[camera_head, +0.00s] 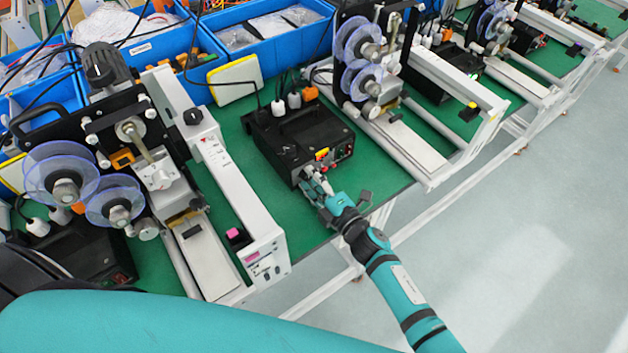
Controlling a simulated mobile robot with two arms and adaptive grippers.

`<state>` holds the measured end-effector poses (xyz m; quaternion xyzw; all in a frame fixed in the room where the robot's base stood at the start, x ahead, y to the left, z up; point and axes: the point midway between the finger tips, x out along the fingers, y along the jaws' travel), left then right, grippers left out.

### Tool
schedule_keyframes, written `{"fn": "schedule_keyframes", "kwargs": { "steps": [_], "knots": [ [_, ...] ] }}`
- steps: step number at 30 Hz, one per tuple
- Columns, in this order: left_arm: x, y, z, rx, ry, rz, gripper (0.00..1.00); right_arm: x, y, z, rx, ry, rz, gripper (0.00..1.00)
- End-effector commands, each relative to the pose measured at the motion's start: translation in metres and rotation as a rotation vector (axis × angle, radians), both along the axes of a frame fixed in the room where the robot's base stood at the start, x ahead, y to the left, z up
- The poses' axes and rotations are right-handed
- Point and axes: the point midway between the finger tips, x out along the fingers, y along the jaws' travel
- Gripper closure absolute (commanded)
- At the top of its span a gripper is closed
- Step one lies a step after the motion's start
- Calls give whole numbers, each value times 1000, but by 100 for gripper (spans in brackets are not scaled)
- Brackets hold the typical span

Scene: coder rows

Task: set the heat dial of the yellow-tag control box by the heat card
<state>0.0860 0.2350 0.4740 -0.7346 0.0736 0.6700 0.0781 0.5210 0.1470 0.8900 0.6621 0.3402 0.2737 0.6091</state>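The black control box (300,138) with a small yellow tag (322,154) on its front stands on the green table, between two coder machines. Its front panel has small red and dark controls at the right. The heat dial cannot be made out; my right gripper (316,186) covers the lower left part of the front. The fingertips are close against the front face, and whether they touch or hold a dial is unclear. No heat card can be identified with certainty. My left gripper is out of view; a large teal arm link of mine fills the bottom left.
A coder (160,170) with clear reels and a pink-tagged white beam (235,190) stands to the left. Another coder (375,75) stands right behind the box. Blue bins (160,50) and a yellow-edged white pad (236,80) are at the back. The floor (500,240) at right is clear.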

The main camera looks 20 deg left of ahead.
Motion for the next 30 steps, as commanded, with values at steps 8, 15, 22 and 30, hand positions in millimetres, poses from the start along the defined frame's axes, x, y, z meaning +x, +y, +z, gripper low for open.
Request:
{"fn": "schedule_keyframes", "kwargs": {
  "steps": [8,15,22,30],
  "knots": [
    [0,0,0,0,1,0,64,-20,-25,0,-3,1,0,63],
    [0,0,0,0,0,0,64,-52,-66,2,-2,2,0,63],
    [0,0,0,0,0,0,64,-71,-90,5,-1,2,-1,63],
    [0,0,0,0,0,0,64,-74,-95,6,0,0,-1,63]
  ]
}}
